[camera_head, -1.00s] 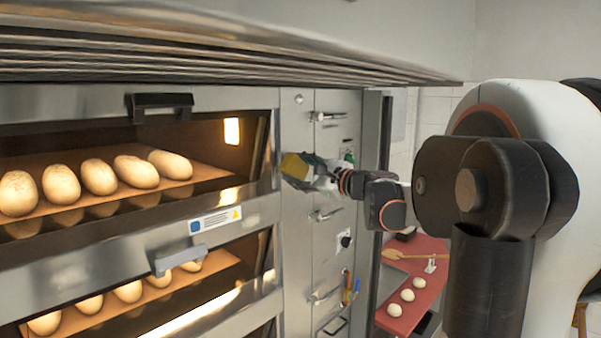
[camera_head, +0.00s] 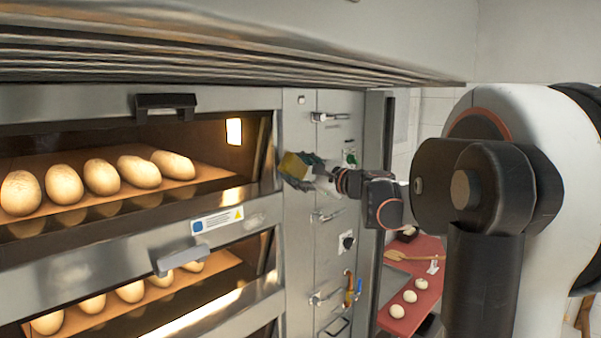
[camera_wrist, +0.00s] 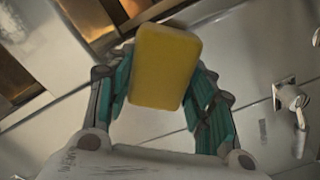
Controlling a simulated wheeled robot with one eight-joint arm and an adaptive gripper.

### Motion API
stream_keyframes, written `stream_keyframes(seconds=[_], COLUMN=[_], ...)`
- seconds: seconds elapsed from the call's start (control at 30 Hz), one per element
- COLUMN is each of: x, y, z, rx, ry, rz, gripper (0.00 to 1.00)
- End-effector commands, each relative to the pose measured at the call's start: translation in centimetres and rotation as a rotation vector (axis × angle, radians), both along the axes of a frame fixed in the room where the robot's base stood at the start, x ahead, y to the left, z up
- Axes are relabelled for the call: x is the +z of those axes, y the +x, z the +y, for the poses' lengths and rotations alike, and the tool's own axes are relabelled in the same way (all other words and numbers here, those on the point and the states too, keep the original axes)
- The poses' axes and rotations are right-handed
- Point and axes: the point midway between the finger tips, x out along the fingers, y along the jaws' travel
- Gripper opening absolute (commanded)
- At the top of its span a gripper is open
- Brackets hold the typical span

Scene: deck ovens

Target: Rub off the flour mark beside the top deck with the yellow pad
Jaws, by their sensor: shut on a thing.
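The yellow pad (camera_head: 294,166) is in my gripper (camera_head: 306,172), close in front of the steel panel just right of the top deck opening. In the wrist view the pad (camera_wrist: 166,66) stands upright with a slight tilt between the green fingers of my gripper (camera_wrist: 164,76), which are shut on it. I cannot tell whether the pad touches the panel. No flour mark shows clearly on the panel around the pad; the pad and fingers hide part of it. A pale smear shows at the upper left of the wrist view, too blurred to name.
The top deck (camera_head: 120,150) is open to view, with several loaves inside and a dark handle (camera_head: 165,104) above. Handles and knobs (camera_head: 347,241) stick out right of the pad. A hood (camera_head: 230,62) overhangs. A red table (camera_head: 425,285) with dough balls stands behind, lower right.

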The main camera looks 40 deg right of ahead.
Motion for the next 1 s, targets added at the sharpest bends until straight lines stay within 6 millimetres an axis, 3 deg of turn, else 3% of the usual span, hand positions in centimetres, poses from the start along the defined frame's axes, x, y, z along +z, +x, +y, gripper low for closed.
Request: stream_keyframes(seconds=[0.53, 1.0], x=[0.0, 0.0], y=[0.7, 1.0], z=[-0.1, -3.5], rx=[0.0, -0.001], ry=[0.0, 0.0], rz=[0.0, 0.0], gripper=[0.3, 0.3])
